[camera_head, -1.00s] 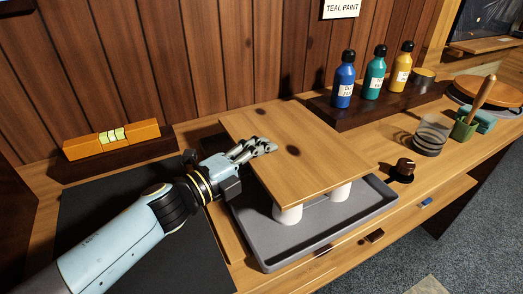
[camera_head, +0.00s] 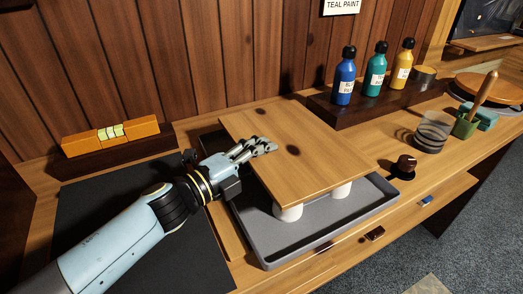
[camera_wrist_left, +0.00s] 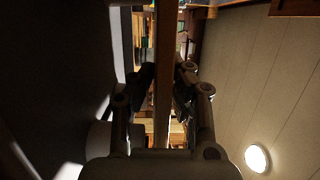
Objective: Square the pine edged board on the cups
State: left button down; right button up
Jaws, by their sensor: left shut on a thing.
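The pine board (camera_head: 295,150) lies flat on white cups in the head view. Two cups show under its front edge, one at the left (camera_head: 288,212) and one at the right (camera_head: 341,190); anything farther back is hidden by the board. The cups stand in a grey tray (camera_head: 310,240). My left gripper (camera_head: 262,147) is at the board's left edge, shut on it. In the left wrist view the board (camera_wrist_left: 164,75) shows edge-on between the two fingers. My right gripper is out of view.
Blue (camera_head: 344,78), teal (camera_head: 375,70) and yellow (camera_head: 402,66) paint bottles stand on a dark rack behind. A dark knob (camera_head: 404,166) sits right of the tray. A dark mat (camera_head: 100,205) is under my arm.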

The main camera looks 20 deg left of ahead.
pick_arm(q)
jog(key=shift+f, duration=0.2)
jog(key=c, duration=0.9)
grip_release()
jog(key=shift+c, duration=0.2)
jog(key=shift+s, duration=0.1)
jog(key=shift+b+v, duration=0.3)
jog(key=shift+v, duration=3.1)
